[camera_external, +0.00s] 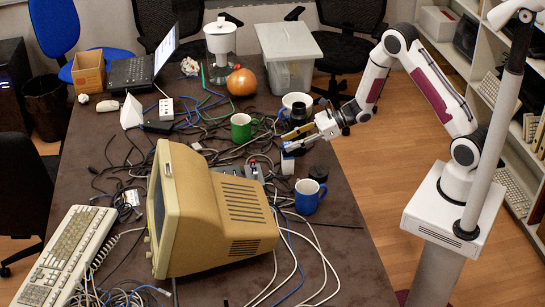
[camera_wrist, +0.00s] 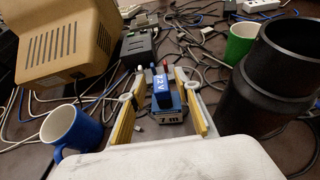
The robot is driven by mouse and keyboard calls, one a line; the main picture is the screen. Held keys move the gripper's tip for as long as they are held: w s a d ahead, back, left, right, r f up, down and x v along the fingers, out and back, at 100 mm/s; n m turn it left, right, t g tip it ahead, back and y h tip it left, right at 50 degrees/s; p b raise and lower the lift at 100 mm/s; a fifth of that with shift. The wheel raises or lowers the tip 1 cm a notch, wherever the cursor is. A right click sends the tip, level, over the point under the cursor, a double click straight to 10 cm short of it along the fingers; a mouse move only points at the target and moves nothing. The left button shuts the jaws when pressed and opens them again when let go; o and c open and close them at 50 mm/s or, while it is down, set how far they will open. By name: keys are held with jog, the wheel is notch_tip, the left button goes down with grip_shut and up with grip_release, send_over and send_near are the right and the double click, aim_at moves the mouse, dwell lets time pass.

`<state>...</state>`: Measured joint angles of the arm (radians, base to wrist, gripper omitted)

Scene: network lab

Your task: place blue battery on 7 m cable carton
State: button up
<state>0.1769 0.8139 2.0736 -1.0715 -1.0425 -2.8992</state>
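The blue battery (camera_wrist: 161,87), with white lettering on its side, stands upright on the 7 m cable carton (camera_wrist: 171,115) in the wrist view. The carton is small, dark and blue with a pale "7 m" label. My gripper (camera_wrist: 158,80) has its yellow-padded fingers apart on either side of the battery, with gaps visible. In the external view my gripper (camera_external: 300,135) is low over the table's right side. A small blue-and-white item shows beneath it there, but battery and carton are hard to tell apart.
A black cylinder (camera_wrist: 265,85) rises close on the right in the wrist view. The beige monitor (camera_external: 205,210) and tangled cables crowd the table.

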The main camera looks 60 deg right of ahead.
jog(key=v, duration=1)
jog(key=shift+s+d, duration=0.25)
jog(key=shift+r, duration=0.1)
jog(key=w+d+r+m+t+h, duration=0.1)
jog(key=w+d+r+m+h, duration=0.1)
jog(key=d+r+m+h, duration=0.8)
jog(key=s+r+m, duration=0.7)
jog(key=m, duration=0.7)
jog(key=s+a+r+m+g, duration=0.1)
jog(key=s+a+m+g, duration=0.1)
jog(key=s+m, duration=0.8)
jog(key=s+a+r+m+g, duration=0.1)
jog(key=s+a+m, duration=0.4)
jog(key=s+m, duration=0.6)
jog(key=s+g, duration=0.1)
jog(key=s, duration=0.3)
jog(key=shift+s+g+y, duration=0.3)
jog(key=shift+s+g, duration=0.1)
jog(key=shift+a, duration=0.1)
